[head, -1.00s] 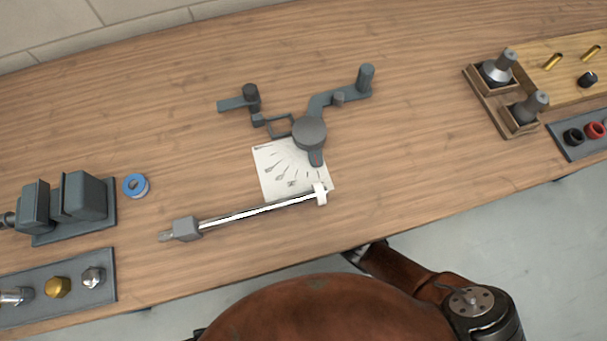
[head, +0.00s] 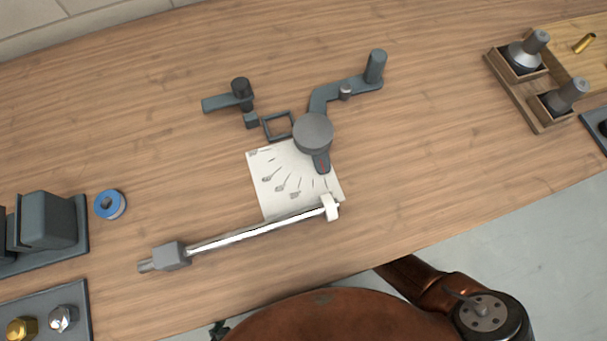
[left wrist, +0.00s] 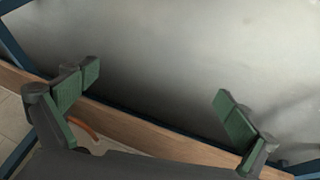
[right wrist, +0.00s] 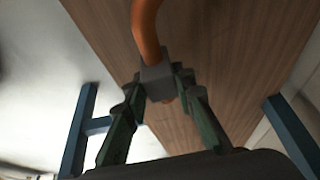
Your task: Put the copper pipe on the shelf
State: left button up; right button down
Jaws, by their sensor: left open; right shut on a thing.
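The copper pipe (right wrist: 146,28) shows in the right wrist view as a bent orange tube with a grey block (right wrist: 157,79) on it. My right gripper (right wrist: 158,84) is shut on that grey block, with a finger on each side. In the head view my right gripper and the pipe are hidden. My left gripper (left wrist: 160,98) is open and empty in the left wrist view. Only a small dark part of it (head: 218,330) shows at the bottom of the head view. I cannot make out the shelf for certain in any view.
The wooden bench (head: 420,170) holds a pipe bender (head: 312,132), a white sheet (head: 275,180), a long bar tool (head: 255,232), blue tape (head: 110,204) and a wooden tray (head: 515,95). Blue frame posts (right wrist: 78,130) stand near my right gripper. Grey floor is clear in front of the bench.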

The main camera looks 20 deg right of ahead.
notch_tip(320, 180, down, 2)
jog(key=shift+s+f, duration=0.1)
jog(key=shift+s, duration=0.05)
jog(key=shift+f+b, duration=0.2)
jog(key=shift+b, duration=0.2)
pick_arm(q)
jog(key=shift+w+d+f+t, duration=0.1)
jog(key=shift+w+f+t, duration=0.15)
jog(key=shift+f, duration=0.25)
jog(key=shift+w+f+t, duration=0.1)
jog(key=shift+f+t, duration=0.15)
jog(key=shift+f, duration=0.25)
pick_arm(e)
jog(key=shift+r, duration=0.1)
pick_arm(q)
jog(key=shift+f, duration=0.1)
pick_arm(e)
jog(key=c, duration=1.6)
grip_release()
jog(key=shift+f, duration=0.25)
